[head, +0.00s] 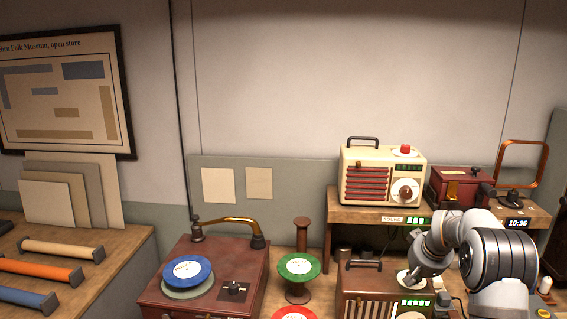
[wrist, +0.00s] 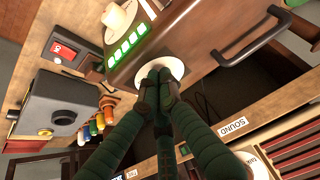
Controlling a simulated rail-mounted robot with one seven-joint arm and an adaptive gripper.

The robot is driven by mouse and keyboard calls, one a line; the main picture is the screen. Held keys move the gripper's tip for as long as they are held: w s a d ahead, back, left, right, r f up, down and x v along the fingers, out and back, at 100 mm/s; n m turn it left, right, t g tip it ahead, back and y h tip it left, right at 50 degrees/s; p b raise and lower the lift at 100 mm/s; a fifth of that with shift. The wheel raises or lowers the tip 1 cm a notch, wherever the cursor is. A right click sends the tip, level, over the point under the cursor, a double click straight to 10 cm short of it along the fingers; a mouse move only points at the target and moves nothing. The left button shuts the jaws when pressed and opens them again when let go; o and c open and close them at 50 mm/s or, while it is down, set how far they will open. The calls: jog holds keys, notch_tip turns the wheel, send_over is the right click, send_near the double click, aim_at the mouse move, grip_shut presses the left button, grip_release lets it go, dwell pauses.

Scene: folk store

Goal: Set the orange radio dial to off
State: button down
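The orange-brown radio (head: 358,284) stands low on the bench, under the shelf, with a dark handle on top. A pale round disc (head: 404,279) is on its top; it also shows in the wrist view (wrist: 177,66). A cream front dial (wrist: 117,17) shows beside a lit green strip (wrist: 128,47) in the wrist view; its setting is not readable. My gripper (wrist: 159,78) reaches down to the top disc. Its fingertips are close together and look shut at the disc. They hide the disc's middle, so I cannot see whether a knob is between them.
A cream radio (head: 357,170) with a red top knob stands on the shelf (head: 345,214) above. A dark red box (head: 447,186) and a clock (head: 517,223) are to its right. A record player (head: 190,249) and a green-topped spool (head: 299,267) stand left.

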jog(key=shift+d+b, duration=0.35)
jog(key=shift+b, duration=0.05)
jog(key=shift+s+d+f+b, duration=0.1)
jog(key=shift+d+b, duration=0.25)
jog(key=shift+d, duration=0.45)
jog(key=shift+d, duration=0.15)
dwell(0.3)
jog(key=shift+b, duration=0.4)
jog(key=shift+s+b, duration=0.25)
jog(key=shift+b, duration=0.05)
notch_tip(320, 180, up, 6)
jog(key=p, duration=0.5)
jog(key=c, duration=2.5)
grip_release()
jog(key=shift+c, duration=0.2)
